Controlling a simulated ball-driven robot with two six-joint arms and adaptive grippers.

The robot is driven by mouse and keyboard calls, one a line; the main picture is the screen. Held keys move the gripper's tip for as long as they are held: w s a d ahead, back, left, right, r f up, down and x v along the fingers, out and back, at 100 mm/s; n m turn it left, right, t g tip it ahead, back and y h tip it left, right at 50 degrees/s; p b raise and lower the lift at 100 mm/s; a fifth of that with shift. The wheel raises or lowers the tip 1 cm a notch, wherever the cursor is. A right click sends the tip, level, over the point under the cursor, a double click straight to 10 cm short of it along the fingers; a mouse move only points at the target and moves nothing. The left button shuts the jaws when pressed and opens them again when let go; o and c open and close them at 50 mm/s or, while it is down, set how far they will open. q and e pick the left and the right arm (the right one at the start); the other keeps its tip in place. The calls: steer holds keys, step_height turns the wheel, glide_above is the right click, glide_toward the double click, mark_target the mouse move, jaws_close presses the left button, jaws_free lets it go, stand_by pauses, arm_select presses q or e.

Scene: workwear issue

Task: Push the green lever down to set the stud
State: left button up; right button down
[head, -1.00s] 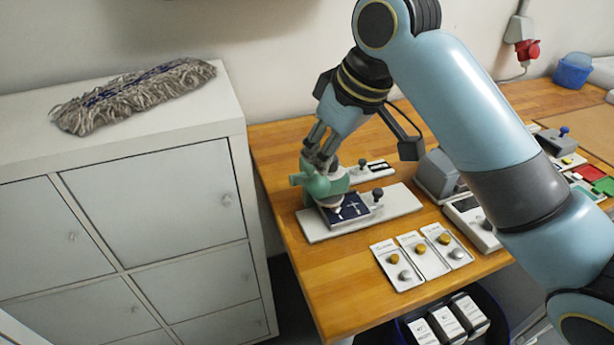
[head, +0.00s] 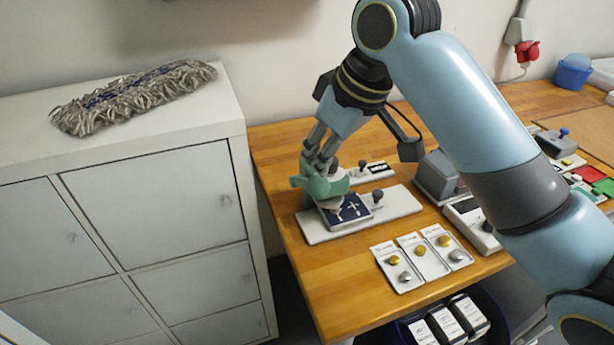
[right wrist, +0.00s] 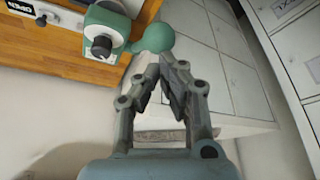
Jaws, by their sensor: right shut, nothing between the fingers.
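The green press (head: 336,184) stands on a white base plate (head: 402,206) near the table's left end. Its rounded green lever knob (head: 296,182) sticks out to the left, and it also shows large in the right wrist view (right wrist: 157,38). A dark blue piece with white marks (head: 352,209) lies under the press head. My right gripper (head: 318,166) is shut and empty, with its fingers pointing down at the lever. In the right wrist view its fingertips (right wrist: 171,62) are right by the knob; whether they touch it I cannot tell. My left gripper is out of view.
White cards with yellow and silver knobs (head: 422,257) lie at the table's front. A grey device (head: 437,176) stands right of the press. A white cabinet (head: 160,205) with a mop head (head: 135,95) on top stands left of the table.

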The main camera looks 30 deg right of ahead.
steer(key=shift+f, duration=0.1)
steer(key=shift+f+b, duration=0.3)
steer(key=shift+f, duration=0.6)
